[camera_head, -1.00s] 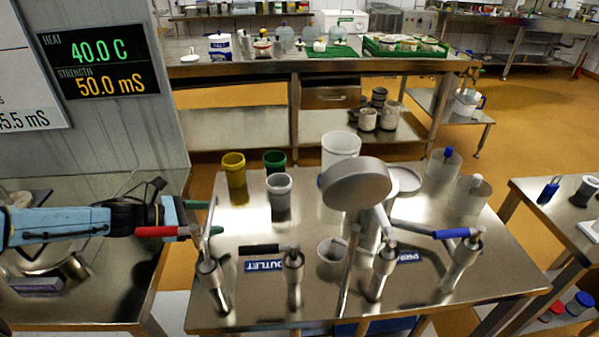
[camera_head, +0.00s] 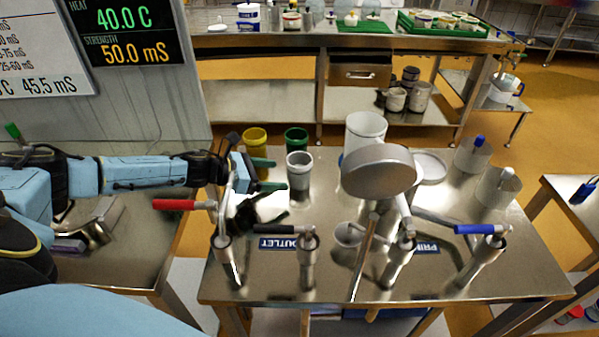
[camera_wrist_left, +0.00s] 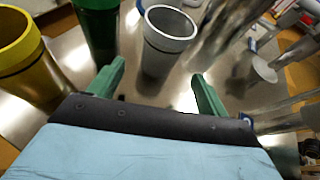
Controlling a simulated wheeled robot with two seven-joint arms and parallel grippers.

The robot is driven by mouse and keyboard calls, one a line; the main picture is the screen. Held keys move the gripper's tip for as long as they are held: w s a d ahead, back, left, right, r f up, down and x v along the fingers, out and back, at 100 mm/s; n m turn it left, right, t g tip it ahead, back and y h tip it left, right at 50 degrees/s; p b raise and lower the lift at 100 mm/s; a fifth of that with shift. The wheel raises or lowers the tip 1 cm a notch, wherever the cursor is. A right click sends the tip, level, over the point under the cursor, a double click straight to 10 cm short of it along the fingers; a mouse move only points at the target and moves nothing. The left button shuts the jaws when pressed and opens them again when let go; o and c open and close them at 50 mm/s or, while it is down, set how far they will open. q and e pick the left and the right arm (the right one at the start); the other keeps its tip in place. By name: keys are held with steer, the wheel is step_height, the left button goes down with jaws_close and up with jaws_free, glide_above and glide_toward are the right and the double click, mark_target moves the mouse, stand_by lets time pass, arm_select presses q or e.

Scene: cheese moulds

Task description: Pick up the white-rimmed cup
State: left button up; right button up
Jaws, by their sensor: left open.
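The white-rimmed cup (camera_head: 299,170) is a grey cup with a pale rim, upright on the steel table left of centre. In the left wrist view the cup (camera_wrist_left: 168,48) stands just beyond the fingertips, roughly midway between them. My left gripper (camera_head: 267,175) has green fingers and reaches in from the left, close to the left side of the cup. Its fingers (camera_wrist_left: 157,85) are spread apart with nothing between them. The fingers do not appear to touch the cup. My right gripper is not in view.
A yellow cup (camera_head: 255,142) and a green cup (camera_head: 296,141) stand behind. A white bucket (camera_head: 365,128) and a round metal head (camera_head: 379,170) are to the right.

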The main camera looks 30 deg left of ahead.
mark_target(289, 173)
arm_select(q)
steer(key=shift+w+d, duration=0.55)
steer(key=shift+w, duration=0.1)
steer(key=x, duration=0.5)
steer(key=shift+w+d, duration=0.1)
steer(key=shift+w, duration=0.05)
steer(key=c, duration=1.1)
